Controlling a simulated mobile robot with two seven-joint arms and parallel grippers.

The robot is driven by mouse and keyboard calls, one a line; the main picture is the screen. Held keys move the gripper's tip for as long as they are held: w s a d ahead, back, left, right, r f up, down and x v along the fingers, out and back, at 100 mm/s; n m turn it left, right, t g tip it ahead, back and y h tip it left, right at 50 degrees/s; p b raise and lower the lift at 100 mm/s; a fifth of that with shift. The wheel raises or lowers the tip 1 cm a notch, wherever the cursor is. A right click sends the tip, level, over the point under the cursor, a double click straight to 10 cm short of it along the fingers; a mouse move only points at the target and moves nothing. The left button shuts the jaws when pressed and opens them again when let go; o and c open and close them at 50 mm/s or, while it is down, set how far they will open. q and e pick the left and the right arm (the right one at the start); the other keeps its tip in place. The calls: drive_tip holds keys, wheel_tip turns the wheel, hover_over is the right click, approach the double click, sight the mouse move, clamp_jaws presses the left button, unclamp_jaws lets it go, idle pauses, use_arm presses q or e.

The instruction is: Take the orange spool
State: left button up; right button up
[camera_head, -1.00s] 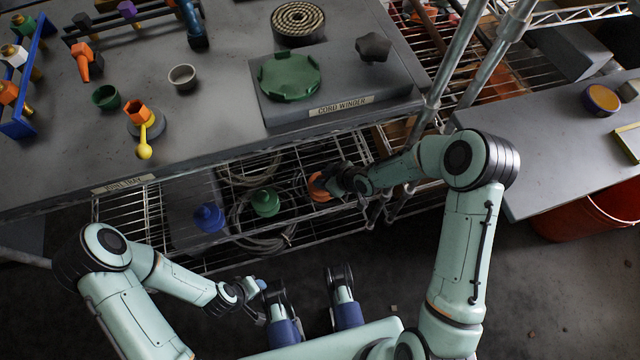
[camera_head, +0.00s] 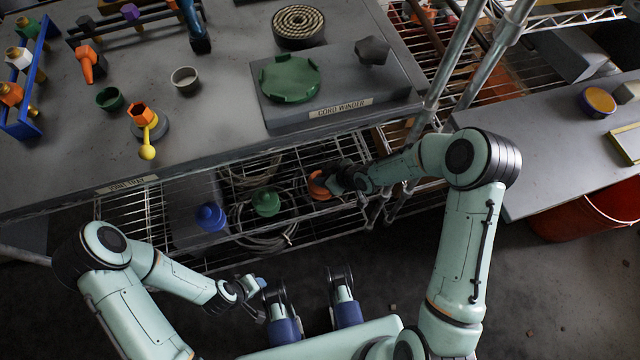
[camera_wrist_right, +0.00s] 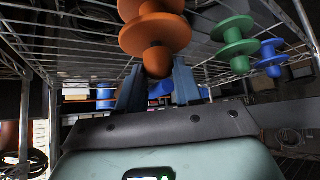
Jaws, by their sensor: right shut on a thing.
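The orange spool (camera_head: 318,185) is at the right end of a row of spools on the wire shelf under the workbench. My right gripper (camera_head: 337,180) reaches it from the right. In the right wrist view the orange spool (camera_wrist_right: 156,36) stands above the gripper, and the right gripper's fingers (camera_wrist_right: 158,82) are shut on its lower knob. Whether the spool touches the shelf cannot be told. My left gripper (camera_head: 258,300) is away from the shelf at the lower left, too small to read its opening.
The workbench (camera_head: 230,130) overhangs the shelf. A metal post (camera_head: 440,85) rises close to my right arm.

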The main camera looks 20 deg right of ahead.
drive_tip(key=shift+r, duration=0.15)
drive_tip(key=shift+r+p, duration=1.05)
drive_tip(key=shift+r, duration=0.25)
